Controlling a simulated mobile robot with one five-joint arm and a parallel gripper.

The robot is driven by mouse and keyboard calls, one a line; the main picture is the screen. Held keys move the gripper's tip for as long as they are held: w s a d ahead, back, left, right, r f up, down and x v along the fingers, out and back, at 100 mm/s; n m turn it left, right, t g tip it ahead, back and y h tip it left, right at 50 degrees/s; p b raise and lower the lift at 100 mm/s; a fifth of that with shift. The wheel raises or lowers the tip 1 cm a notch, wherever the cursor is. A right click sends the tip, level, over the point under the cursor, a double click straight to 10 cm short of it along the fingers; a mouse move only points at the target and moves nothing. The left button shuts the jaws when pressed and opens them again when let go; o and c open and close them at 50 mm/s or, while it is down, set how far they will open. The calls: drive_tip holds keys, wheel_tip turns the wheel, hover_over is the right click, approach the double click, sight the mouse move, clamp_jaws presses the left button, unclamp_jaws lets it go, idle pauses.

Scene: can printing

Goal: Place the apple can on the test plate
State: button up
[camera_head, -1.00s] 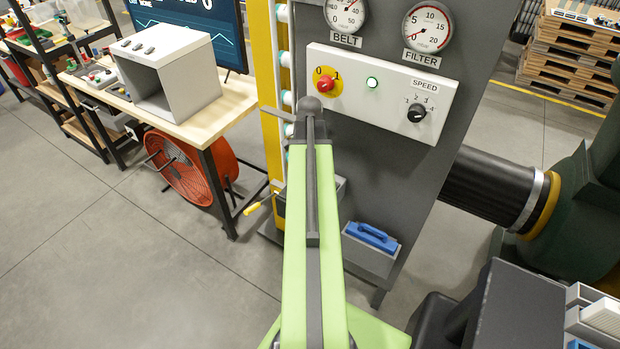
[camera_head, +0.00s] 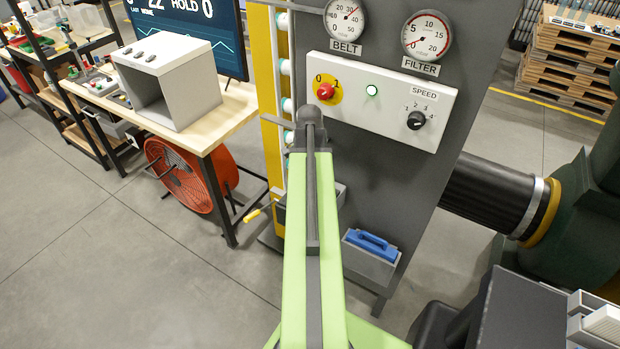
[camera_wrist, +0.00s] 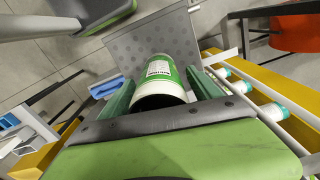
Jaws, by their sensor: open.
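In the wrist view, a can (camera_wrist: 160,78) with a green and white label and a dark open end lies between the two green fingers of my gripper (camera_wrist: 163,92). The fingers are open, one on each side of it; I cannot tell whether either touches it. The label is too small to tell whether it is the apple can. A grey plate with dark dots (camera_wrist: 133,47) lies beyond the can; I cannot tell whether it is the test plate. In the head view my arm hides the gripper and this can.
A yellow rack (camera_wrist: 265,82) with several white and green cans runs along the right in the wrist view. Open floor lies left.

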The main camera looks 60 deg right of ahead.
wheel_tip(320, 180, up, 12)
drive_tip(key=p, duration=1.1)
drive_tip(key=shift+f, duration=0.1)
drive_tip(key=shift+w+a, duration=0.1)
drive_tip(key=shift+w, duration=0.05)
drive_tip(key=w+a+n, duration=0.6)
drive_tip(key=w+a, duration=0.6)
drive_tip(key=w+a+n, duration=0.3)
drive_tip(key=a+n, duration=0.1)
drive_tip(key=a, duration=0.8)
drive_tip(key=w+a+n, duration=0.3)
drive_tip(key=a+n, duration=0.2)
drive_tip(key=a, duration=0.8)
drive_tip(key=w+a+n, duration=0.3)
drive_tip(key=a+n, duration=0.2)
drive_tip(key=a, duration=0.7)
drive_tip(key=shift+w+a, duration=0.2)
drive_tip(key=shift+a, duration=0.15)
